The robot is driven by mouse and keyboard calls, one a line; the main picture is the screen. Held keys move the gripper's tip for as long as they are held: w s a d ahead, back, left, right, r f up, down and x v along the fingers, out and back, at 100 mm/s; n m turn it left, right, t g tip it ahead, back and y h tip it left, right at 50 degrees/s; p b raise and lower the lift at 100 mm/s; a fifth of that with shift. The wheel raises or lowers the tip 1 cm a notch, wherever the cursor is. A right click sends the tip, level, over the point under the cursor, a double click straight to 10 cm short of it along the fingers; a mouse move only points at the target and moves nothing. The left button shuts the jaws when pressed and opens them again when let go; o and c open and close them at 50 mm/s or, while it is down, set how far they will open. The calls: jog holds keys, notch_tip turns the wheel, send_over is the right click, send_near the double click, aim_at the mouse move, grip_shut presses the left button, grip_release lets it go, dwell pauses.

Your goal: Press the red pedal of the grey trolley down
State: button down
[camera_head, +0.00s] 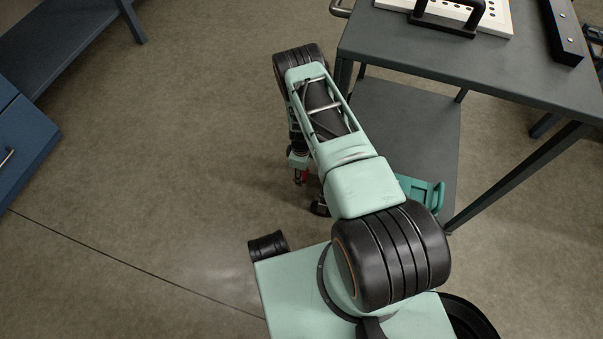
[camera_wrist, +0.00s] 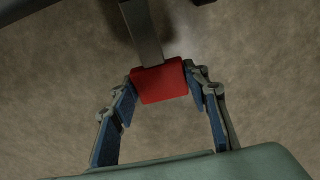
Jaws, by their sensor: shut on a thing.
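The grey trolley (camera_head: 425,65) stands at the upper right, with a flat top and a lower shelf (camera_head: 395,115). Its red pedal (camera_wrist: 160,84) sits at the end of a grey bar (camera_wrist: 142,34) in the wrist view. My gripper (camera_wrist: 163,78) has its two fingertips against the left and right sides of the pedal and is shut on it. My arm hides part of the trolley there.
A dark caster (camera_head: 319,208) is near the pedal. A green item (camera_head: 425,190) lies on the lower shelf, partly hidden by my arm. A white perforated plate with a black handle (camera_head: 448,18) and a black bar (camera_head: 563,30) are on top. Open floor lies to the left.

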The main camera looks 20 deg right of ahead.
jog(key=shift+w+a+r, duration=0.1)
jog(key=shift+w+a, duration=0.3)
jog(key=shift+w, duration=0.05)
jog(key=c, duration=1.5)
grip_release()
jog(key=o, duration=0.4)
jog(key=shift+s, duration=0.15)
jog(key=shift+s+d, duration=0.1)
notch_tip(320, 180, up, 12)
jog(key=shift+f, duration=0.1)
